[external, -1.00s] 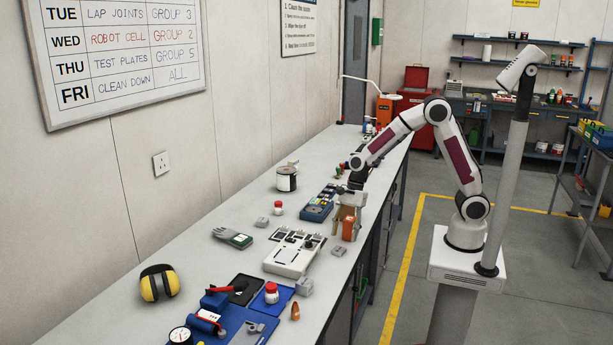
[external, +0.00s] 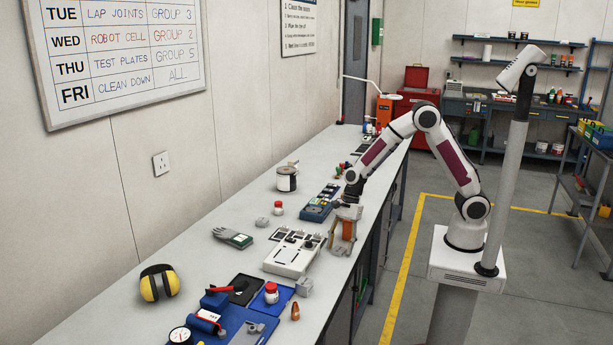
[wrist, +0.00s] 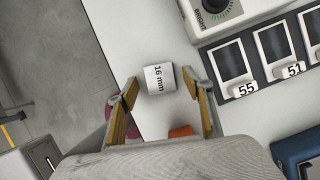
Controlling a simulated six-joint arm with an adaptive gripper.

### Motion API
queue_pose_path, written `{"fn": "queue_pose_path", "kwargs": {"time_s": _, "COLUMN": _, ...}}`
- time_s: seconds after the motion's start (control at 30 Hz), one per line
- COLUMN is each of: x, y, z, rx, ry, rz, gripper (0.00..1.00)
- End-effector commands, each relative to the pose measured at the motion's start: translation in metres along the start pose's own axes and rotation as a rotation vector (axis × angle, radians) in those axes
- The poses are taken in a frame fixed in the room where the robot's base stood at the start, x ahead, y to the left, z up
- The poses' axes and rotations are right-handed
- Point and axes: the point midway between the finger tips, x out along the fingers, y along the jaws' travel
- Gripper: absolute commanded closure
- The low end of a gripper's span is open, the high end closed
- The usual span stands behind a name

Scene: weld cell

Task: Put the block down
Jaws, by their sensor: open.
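A small grey block (wrist: 160,77) marked "16 mm" lies on the bench, just past my fingertips in the wrist view. It seems to be the grey block (external: 339,250) near the bench's front edge in the external view. My gripper (wrist: 163,95) is open, with a tan-padded finger to either side of the block's near end and gaps between. In the external view my gripper (external: 344,236) points down over the bench, a little behind the block. An orange item (wrist: 182,131) is partly hidden behind my gripper body.
A white panel unit (external: 293,255) with dark windows lies left of the block. A blue case (external: 316,210) stands behind it. Another grey block (external: 304,286) is nearer the camera. The bench's front edge is close by, with floor beyond.

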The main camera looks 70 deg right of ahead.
Motion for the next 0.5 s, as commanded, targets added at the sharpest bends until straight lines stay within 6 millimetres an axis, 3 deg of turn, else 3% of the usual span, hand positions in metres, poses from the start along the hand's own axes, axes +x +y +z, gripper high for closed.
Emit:
{"fn": "queue_pose_path", "kwargs": {"time_s": 0.27, "x": -0.0003, "y": 0.0000, "z": 0.0001, "rx": 0.000, "ry": 0.000, "rz": 0.000, "gripper": 0.49}}
{"fn": "queue_pose_path", "kwargs": {"time_s": 0.43, "x": -0.0004, "y": 0.0000, "z": 0.0001, "rx": 0.000, "ry": 0.000, "rz": 0.000, "gripper": 0.88}}
{"fn": "queue_pose_path", "kwargs": {"time_s": 0.5, "x": -0.0003, "y": 0.0000, "z": 0.0000, "rx": 0.000, "ry": 0.000, "rz": 0.000, "gripper": 0.92}}
